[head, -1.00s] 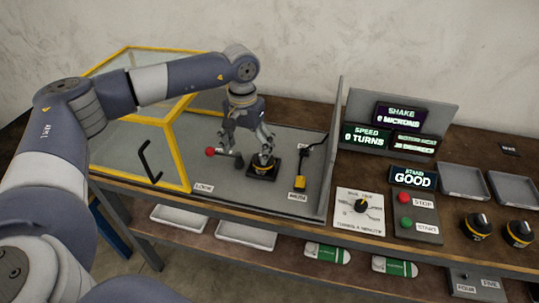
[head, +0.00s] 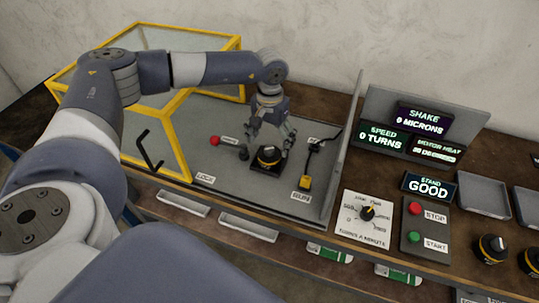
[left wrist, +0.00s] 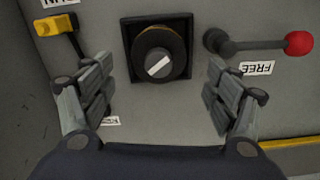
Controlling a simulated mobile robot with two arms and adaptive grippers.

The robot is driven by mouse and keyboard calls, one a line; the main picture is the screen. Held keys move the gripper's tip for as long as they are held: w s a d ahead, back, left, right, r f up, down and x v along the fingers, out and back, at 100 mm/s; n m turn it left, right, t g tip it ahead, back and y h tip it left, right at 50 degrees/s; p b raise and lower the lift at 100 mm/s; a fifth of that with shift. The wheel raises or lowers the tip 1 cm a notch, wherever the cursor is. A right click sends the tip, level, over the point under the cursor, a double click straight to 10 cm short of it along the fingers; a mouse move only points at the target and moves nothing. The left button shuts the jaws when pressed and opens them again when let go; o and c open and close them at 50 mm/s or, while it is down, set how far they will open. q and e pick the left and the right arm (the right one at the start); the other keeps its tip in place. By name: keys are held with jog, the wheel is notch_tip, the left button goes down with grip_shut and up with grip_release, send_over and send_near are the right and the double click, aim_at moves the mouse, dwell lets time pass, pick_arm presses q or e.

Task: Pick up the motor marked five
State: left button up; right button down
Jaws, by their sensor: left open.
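A round black motor with a yellowish band (head: 268,155) sits in a square black mount on the grey stand plate; it also shows in the left wrist view (left wrist: 160,55), with a white bar on its top. No number is legible on it. My left gripper (head: 268,143) is over this motor. In the left wrist view the left gripper (left wrist: 160,97) has its fingers wide apart, one to each side of the motor and not touching it. Two similar motors (head: 490,248) (head: 530,261) stand at the right bench edge, their marks unreadable. My right gripper is out of view.
A red-knobbed lever (head: 214,140) lies beside the mount near a FREE label (left wrist: 257,68). A yellow-handled lever (head: 305,183) points to RUN. A yellow-framed guard (head: 178,150) stands left, a grey side wall (head: 345,150) right. A grey tray (head: 483,195) looks empty.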

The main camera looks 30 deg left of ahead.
aim_at(269, 149)
pick_arm(q)
jog(key=f, duration=0.1)
jog(key=f+p, duration=0.1)
jog(key=f, duration=0.1)
jog(key=shift+s+d+f, duration=0.15)
jog(key=shift+s+f, duration=0.15)
jog(key=shift+s, duration=0.1)
jog(key=shift+f+p, duration=0.3)
jog(key=shift+f, duration=0.1)
jog(key=shift+c, duration=0.3)
jog(key=c, duration=1.4)
jog(key=shift+w, duration=0.1)
jog(key=shift+c, duration=0.6)
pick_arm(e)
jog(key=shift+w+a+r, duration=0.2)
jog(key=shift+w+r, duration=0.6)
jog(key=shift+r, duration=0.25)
pick_arm(q)
jog(key=shift+r, duration=0.1)
